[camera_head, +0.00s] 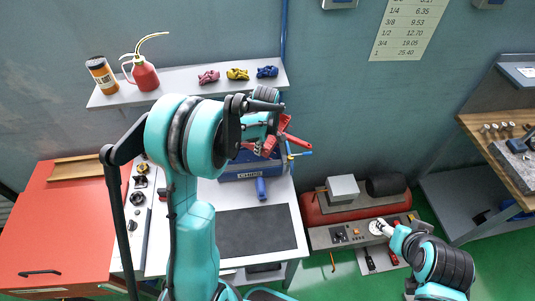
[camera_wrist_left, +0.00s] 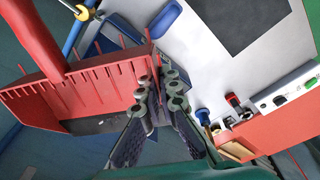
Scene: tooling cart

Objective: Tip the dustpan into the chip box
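The red ribbed dustpan (camera_head: 297,139) shows at the back of the cart, above and behind the blue chip box (camera_head: 240,174) marked CHIPS. In the left wrist view the dustpan (camera_wrist_left: 75,88) fills the left side, its thick handle running up and left. My left gripper (camera_head: 262,140) is over the box area, partly hidden by its own arm. In the wrist view its fingers (camera_wrist_left: 158,98) are close together at the dustpan's right edge; a firm hold is not clear.
A blue handle (camera_head: 261,188) lies in front of the box, near a dark mat (camera_head: 253,230) on the white top. A shelf (camera_head: 188,84) holds a red oil can (camera_head: 145,75). An orange-red cabinet (camera_head: 60,225) stands left, a red machine (camera_head: 318,210) right.

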